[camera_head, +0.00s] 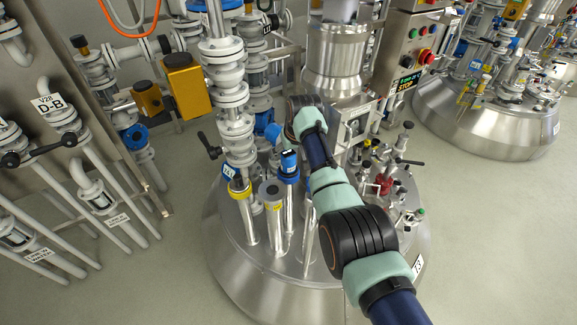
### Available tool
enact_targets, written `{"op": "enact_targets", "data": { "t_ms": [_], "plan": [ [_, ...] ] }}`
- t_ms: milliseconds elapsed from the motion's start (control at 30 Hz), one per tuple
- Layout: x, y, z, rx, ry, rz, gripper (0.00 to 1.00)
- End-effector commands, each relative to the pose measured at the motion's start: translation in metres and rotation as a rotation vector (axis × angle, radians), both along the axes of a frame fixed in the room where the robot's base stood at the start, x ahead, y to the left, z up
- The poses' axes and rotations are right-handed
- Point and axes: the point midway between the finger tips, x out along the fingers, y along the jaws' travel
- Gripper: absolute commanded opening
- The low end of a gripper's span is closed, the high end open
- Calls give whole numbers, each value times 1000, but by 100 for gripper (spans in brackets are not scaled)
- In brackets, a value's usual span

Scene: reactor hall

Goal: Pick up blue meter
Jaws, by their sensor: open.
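A blue, upright device with a small dark top (289,163), which looks like the blue meter, stands on a metal stem on the lid of the central steel reactor vessel (250,268). My arm reaches in from the lower right, over the vessel, and its wrist is just right of and beyond the blue meter in the picture. My gripper cannot be made out; my own wrist and arm links appear to hide it. No contact between my arm and the meter can be seen.
A tall white flanged pipe column (232,115) with a yellow valve actuator (187,85) rises left of the meter. A grey-capped stub (271,192) stands beside it. Several valves and fittings (388,185) crowd the lid right of my arm. Clear floor (490,240) lies right.

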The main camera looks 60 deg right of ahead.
Motion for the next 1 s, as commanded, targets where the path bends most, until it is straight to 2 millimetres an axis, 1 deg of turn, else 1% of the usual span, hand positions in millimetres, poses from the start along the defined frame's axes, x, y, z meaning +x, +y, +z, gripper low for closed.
{"op": "enact_targets", "data": {
  "t_ms": [33,100,233,633,867,900,967,1000],
  "plan": [
    [3,-2,-14,1,1,0,82],
    [6,-5,-24,0,0,0,82],
    [10,-8,-34,-1,-1,0,82],
    [11,-9,-31,-1,-1,0,82],
    [11,-9,-31,-1,-1,0,44],
    [11,-9,-31,-1,-1,0,37],
    [11,-9,-31,-1,-1,0,27],
    [11,-9,-31,-1,-1,0,20]
  ]
}}
